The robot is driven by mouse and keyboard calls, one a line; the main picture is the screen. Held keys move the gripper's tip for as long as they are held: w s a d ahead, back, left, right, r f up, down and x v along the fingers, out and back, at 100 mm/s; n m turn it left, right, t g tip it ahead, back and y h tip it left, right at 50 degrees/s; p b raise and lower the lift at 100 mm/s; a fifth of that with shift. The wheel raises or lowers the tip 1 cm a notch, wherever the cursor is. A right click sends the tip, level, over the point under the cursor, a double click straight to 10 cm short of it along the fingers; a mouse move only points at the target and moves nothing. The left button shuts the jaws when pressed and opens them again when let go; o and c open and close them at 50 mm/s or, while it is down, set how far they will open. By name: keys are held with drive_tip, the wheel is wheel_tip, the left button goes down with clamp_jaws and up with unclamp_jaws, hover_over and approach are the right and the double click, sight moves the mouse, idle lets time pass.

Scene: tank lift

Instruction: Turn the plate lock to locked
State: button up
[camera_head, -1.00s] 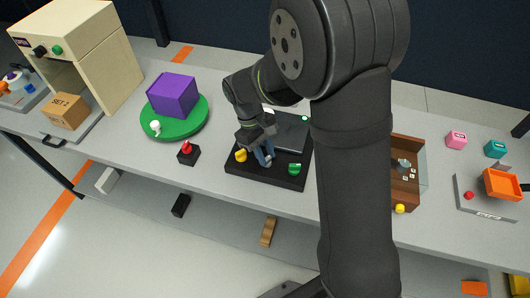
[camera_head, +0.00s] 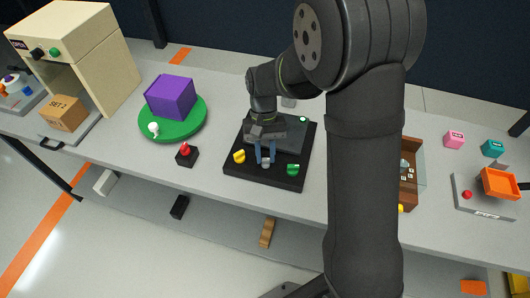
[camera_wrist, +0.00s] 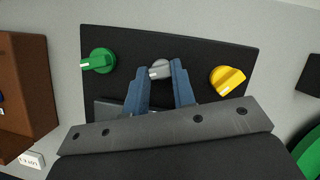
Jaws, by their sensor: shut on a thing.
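The black panel (camera_head: 265,180) carries a yellow knob (camera_head: 239,157), a small grey knob (camera_head: 266,164) and a green knob (camera_head: 293,170) along its near edge. No readable label tells me which one is the plate lock. My gripper (camera_head: 265,161) points down with its blue fingers shut on the grey middle knob. In the wrist view, the grey knob (camera_wrist: 159,69) sits between the fingertips (camera_wrist: 164,72) and its white mark points left. The green knob (camera_wrist: 99,61) has its white mark to the left. The yellow knob (camera_wrist: 228,80) is turned at a slant.
A dark raised plate (camera_head: 290,133) lies behind the knobs, partly hidden by my arm. A red button on a black box (camera_head: 186,155) and a green turntable (camera_head: 190,124) with a purple block (camera_head: 170,95) stand left. A wooden box (camera_head: 412,165) stands right.

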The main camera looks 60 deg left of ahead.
idle(0.4)
drive_tip(key=o, duration=1)
drive_tip(key=v, duration=1.7)
drive_tip(key=shift+w+r, duration=0.2)
drive_tip(key=shift+r, duration=0.05)
drive_tip(key=shift+d+f, duration=0.1)
drive_tip(key=shift+f, duration=0.05)
drive_tip(key=x, duration=1.7)
drive_tip(key=shift+s+f, duration=0.15)
drive_tip(key=shift+s, duration=0.05)
